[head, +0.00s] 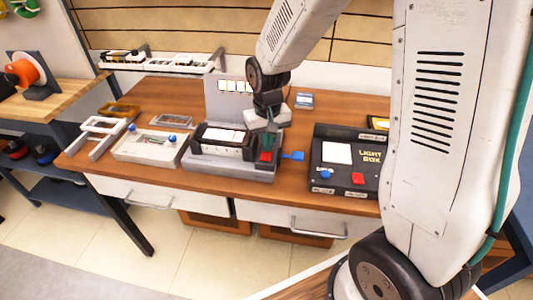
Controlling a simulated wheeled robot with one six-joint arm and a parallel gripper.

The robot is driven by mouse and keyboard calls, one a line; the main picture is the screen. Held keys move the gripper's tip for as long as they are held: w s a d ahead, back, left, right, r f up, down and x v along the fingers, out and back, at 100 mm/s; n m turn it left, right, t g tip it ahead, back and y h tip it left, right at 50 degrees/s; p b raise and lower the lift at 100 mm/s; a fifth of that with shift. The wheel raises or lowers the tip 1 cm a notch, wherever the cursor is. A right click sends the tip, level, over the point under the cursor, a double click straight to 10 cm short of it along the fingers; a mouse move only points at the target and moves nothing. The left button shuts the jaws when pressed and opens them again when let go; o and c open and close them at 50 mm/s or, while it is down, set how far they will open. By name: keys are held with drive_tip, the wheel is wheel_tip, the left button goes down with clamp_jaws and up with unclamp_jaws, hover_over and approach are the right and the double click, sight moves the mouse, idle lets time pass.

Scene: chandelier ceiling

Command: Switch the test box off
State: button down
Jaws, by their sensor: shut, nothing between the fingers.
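The grey box (232,168) in the middle of the wooden bench, with an upright back panel (222,92), looks like the test box. It holds a dark tray with white pieces (222,136). A red part (265,156) is at its right end, and a blue lever-like part (293,155) sticks out to the right. My gripper (267,140) points down right over this end, just above the red part. It is shut and empty. Whether it touches the box cannot be told, and the fingertips are small and partly dark.
A black light box (325,180) with blue and red knobs stands to the right, partly behind my arm. A pale box with blue knobs (150,147) and a white frame (98,135) stand left. A rack (160,62) runs along the back. Bare bench (188,93) shows behind.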

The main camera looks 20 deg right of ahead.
sight(273, 160)
drive_tip(key=shift+f, duration=0.15)
drive_tip(key=shift+r, duration=3.5)
drive_tip(key=shift+s, duration=0.1)
drive_tip(key=s+d+r, duration=0.1)
drive_tip(key=s+r, duration=0.3)
drive_tip(key=s, duration=0.4)
drive_tip(key=s+d+r+t, duration=0.1)
drive_tip(key=s+r, duration=0.3)
drive_tip(key=s, duration=0.4)
drive_tip(key=s+d+r, duration=0.1)
drive_tip(key=s+r, duration=0.3)
drive_tip(key=s, duration=0.4)
drive_tip(key=shift+n, duration=0.4)
